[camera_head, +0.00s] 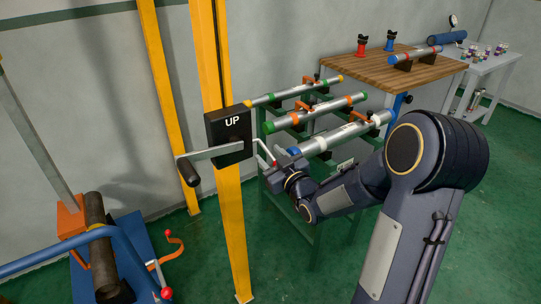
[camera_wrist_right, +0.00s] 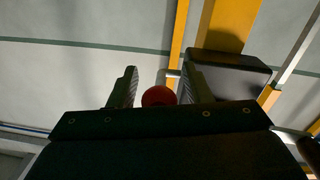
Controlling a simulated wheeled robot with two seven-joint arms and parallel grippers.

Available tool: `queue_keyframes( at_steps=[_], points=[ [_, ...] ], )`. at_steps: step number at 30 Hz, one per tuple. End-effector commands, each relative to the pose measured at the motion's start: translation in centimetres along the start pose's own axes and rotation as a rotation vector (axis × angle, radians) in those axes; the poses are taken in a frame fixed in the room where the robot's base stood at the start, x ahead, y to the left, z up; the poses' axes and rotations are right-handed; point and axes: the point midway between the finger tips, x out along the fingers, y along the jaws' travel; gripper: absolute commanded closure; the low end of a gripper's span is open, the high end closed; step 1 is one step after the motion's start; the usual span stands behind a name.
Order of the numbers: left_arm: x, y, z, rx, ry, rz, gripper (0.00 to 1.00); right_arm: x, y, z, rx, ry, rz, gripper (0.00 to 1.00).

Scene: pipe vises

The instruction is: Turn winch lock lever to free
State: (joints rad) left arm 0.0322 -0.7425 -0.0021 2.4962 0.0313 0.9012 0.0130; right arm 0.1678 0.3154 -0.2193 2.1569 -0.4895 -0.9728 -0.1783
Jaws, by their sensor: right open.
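The winch (camera_head: 229,133) is a black box marked UP, fixed to a yellow post. The lock lever (camera_head: 263,150) is a thin pale rod at its right side. In the right wrist view its red knob (camera_wrist_right: 158,96) sits between my two fingers, nearer their base, with gaps at the sides. My right gripper (camera_head: 277,163) is open around the knob; its fingers (camera_wrist_right: 162,86) point toward the winch side. In the head view the gripper partly hides the lever's end. The winch crank (camera_head: 212,152) with a dark grip (camera_head: 188,171) points left. My left gripper is out of view.
A green rack (camera_head: 310,188) with several pipes stands close behind my right gripper. A wooden table (camera_head: 375,66) is at the back. A blue base (camera_head: 146,252) with a brown pipe (camera_head: 100,240) is at lower left. Green floor around the post is open.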

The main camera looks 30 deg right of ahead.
Motion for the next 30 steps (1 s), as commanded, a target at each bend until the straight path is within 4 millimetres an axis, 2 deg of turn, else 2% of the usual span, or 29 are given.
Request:
queue_keyframes(
  at_steps=[8,18,26,30],
  points=[
    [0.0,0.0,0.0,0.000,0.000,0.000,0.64,0.2,0.0,0.0,0.000,0.000,0.000,0.57],
    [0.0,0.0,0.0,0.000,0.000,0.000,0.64,0.1,0.0,0.0,0.000,0.000,0.000,1.00],
    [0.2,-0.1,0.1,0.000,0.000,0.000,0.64,0.2,0.0,0.1,0.000,0.004,0.000,1.00],
    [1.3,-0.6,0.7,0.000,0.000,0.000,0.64,0.8,-0.1,0.6,0.000,0.023,0.004,1.00]
  ],
)
